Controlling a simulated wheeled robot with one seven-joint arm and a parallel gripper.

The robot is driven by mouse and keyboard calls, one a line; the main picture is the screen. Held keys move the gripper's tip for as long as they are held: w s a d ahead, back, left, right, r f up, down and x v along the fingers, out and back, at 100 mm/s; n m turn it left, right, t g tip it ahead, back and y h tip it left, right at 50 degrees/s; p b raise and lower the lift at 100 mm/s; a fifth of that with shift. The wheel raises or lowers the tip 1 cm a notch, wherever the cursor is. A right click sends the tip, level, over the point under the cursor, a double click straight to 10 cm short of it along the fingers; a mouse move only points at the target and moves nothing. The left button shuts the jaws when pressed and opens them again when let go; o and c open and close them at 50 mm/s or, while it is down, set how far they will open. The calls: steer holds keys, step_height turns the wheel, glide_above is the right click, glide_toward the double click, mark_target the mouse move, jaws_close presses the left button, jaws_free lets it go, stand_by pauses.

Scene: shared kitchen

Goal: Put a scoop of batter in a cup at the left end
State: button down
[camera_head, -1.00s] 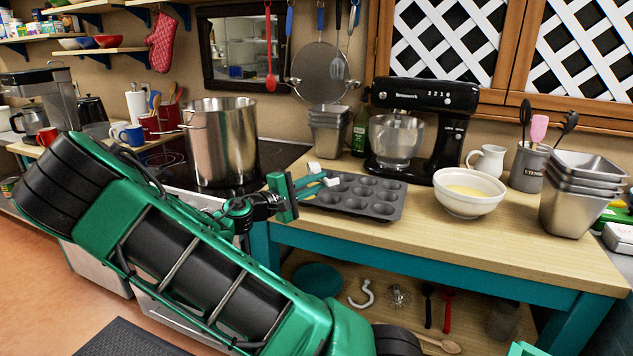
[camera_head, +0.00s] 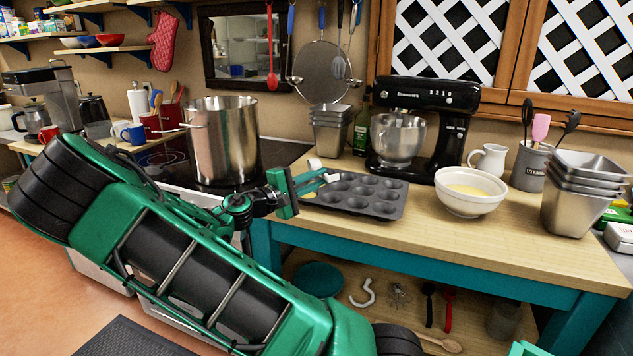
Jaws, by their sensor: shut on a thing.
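A dark muffin tin (camera_head: 385,212) with several round cups lies on the wooden counter. A white bowl (camera_head: 452,205) of pale yellow batter (camera_head: 468,189) stands to its right. My gripper (camera_head: 324,170) is over the tin's left end, its white-tipped fingers shut on the scoop. The scoop is mostly hidden by the fingers, so its tilt and load cannot be told. A small yellow patch (camera_head: 309,195) shows below the fingers at the tin's left end. I cannot tell whether it is batter in a cup or in the scoop. The other visible cups look empty.
A black stand mixer (camera_head: 455,125) and nested metal tins (camera_head: 331,135) stand behind the muffin tin. A large steel pot (camera_head: 222,145) is on the stove to the left. A white jug (camera_head: 488,160), utensil crock (camera_head: 526,170) and metal containers (camera_head: 568,210) stand right. The front counter is clear.

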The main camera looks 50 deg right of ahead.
steer(key=shift+r, duration=0.2)
steer(key=shift+s+f+n+t+h, duration=0.1)
steer(key=shift+f+n+t+h, duration=0.2)
steer(key=shift+f+n+h, duration=0.45)
steer(key=shift+s+d+r+m+g+y, duration=0.15)
steer(key=shift+r+m+y, duration=0.1)
steer(key=shift+m+y, duration=0.45)
steer(key=shift+d+r+m+g+y, duration=0.15)
steer(key=shift+r+m+y, duration=0.25)
steer(key=shift+y, duration=0.45)
steer(key=shift+s+d+r+m+g+y, duration=0.1)
steer(key=shift+d+r+m+y, duration=0.05)
steer(key=shift+m+y, duration=0.6)
steer(key=y, duration=0.1)
steer(key=r+m+y, duration=0.1)
steer(key=y, duration=0.1)
steer(key=d+m+t+y, duration=0.1)
steer(key=y, duration=0.1)
steer(key=shift+s+r, duration=0.15)
steer(key=shift+r, duration=0.15)
steer(key=shift+s+d+r+m+t+y, duration=0.2)
steer(key=shift+r+m+t+y, duration=0.4)
steer(key=shift+y, duration=0.8)
steer(key=shift+s+d+r+m+t+y, duration=0.1)
steer(key=shift+d+r+m+t+y, duration=0.4)
steer(key=shift+y, duration=0.85)
steer(key=shift+s+d+r+m+t+y, duration=0.15)
steer(key=shift+r+m+t+y, duration=0.55)
steer(key=shift+y, duration=0.7)
steer(key=shift+f, duration=0.15)
